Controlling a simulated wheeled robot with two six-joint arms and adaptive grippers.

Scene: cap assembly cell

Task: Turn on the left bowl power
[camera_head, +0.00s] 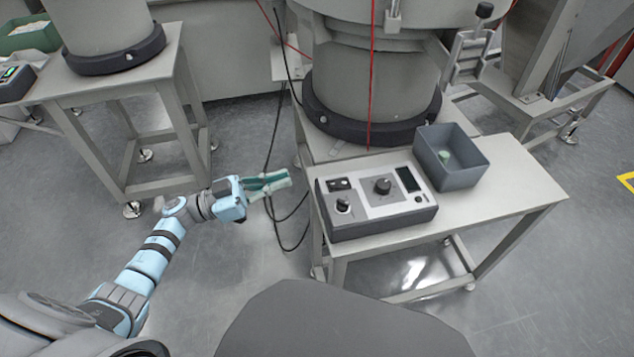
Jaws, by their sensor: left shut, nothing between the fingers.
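A control box (377,197) with a light panel stands on the metal table in front of the large central bowl feeder (370,85). I cannot tell the switch position. My right gripper is not in view.
A grey bin (452,156) with a small green item stands right of the box. Black cables (273,215) hang by the table's left edge. Another feeder (108,30) on a stand (90,82) is at upper left. The table's right part (520,185) is clear.

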